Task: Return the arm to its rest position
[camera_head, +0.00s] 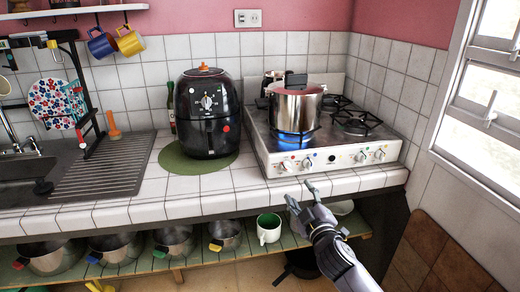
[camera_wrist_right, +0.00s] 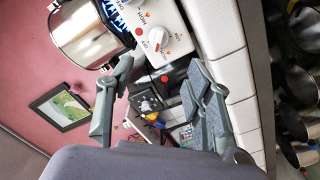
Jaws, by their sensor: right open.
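My right gripper (camera_head: 301,195) is in front of the stove, at the counter's front edge, with its arm coming in from the lower right. Its fingers are apart and nothing is between them; they also show spread in the right wrist view (camera_wrist_right: 157,82). A steel pot (camera_head: 296,108) stands on the front left burner of the white stove (camera_head: 262,140), with a blue flame under it. The pot (camera_wrist_right: 85,35) and stove knobs (camera_wrist_right: 160,38) also show in the wrist view, apart from the fingers. My left gripper is not in view.
A black air fryer (camera_head: 207,120) stands on a green mat (camera_head: 178,160) left of the stove. Below the counter, an open shelf (camera_head: 200,258) holds several pots and a green mug (camera_head: 269,228). A window (camera_head: 485,100) is at the right. The tiled counter front (camera_head: 190,205) is bare.

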